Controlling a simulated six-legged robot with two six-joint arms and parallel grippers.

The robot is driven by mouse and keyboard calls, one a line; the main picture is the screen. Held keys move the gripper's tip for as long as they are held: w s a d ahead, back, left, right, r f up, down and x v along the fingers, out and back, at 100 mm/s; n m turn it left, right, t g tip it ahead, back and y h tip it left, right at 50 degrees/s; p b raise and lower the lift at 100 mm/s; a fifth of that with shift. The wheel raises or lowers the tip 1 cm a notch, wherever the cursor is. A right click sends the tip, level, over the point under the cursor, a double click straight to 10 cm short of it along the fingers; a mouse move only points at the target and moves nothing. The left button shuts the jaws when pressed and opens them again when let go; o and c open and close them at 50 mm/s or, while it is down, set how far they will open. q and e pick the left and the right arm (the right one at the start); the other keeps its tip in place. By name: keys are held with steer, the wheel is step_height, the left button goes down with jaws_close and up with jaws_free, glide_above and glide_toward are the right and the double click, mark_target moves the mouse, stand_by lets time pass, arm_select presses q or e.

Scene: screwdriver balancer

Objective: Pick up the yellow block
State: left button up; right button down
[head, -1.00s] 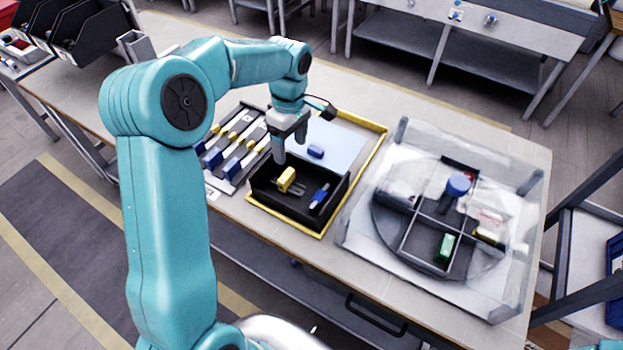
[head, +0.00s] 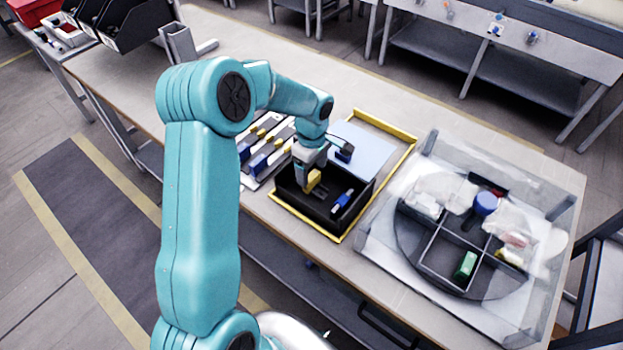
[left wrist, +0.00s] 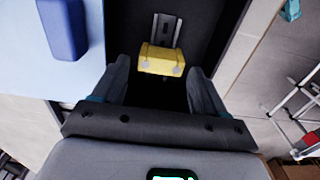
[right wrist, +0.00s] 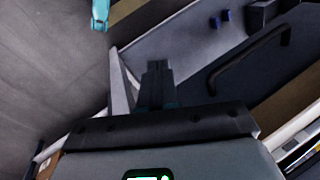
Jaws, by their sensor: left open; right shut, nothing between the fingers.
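The yellow block (head: 312,181) sits inside the black tray (head: 302,212), near its left side. It also shows in the left wrist view (left wrist: 161,60), beyond and between my open fingers, on a grey metal strip on the tray floor. My left gripper (head: 309,177) is open and points down into the tray over the block, partly hiding it. In the left wrist view the left gripper (left wrist: 158,88) has a dark gap between its fingers, with the block just ahead. My right gripper (right wrist: 155,75) is shut and empty, low beside the bench.
A blue-handled piece (head: 343,201) lies in the tray's right side. A blue block (head: 344,154) rests on the pale blue mat (head: 368,150) behind. The clear-walled box (head: 362,253) with a divided turntable (head: 412,268) stands to the right. Several screwdriver-like tools (head: 262,152) lie left.

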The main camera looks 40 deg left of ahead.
mark_target(313, 177)
arm_select(q)
steer(key=f, duration=0.3)
steer(key=shift+s+d+f+p, duration=0.15)
steer(key=shift+d+f+p, duration=0.05)
steer(key=shift+f+p, duration=0.15)
steer(key=shift+f, duration=0.2)
steer(key=c, duration=1.1)
steer(key=shift+r, duration=0.5)
step_height(313, 177, up, 19)
steer(key=b, duration=0.1)
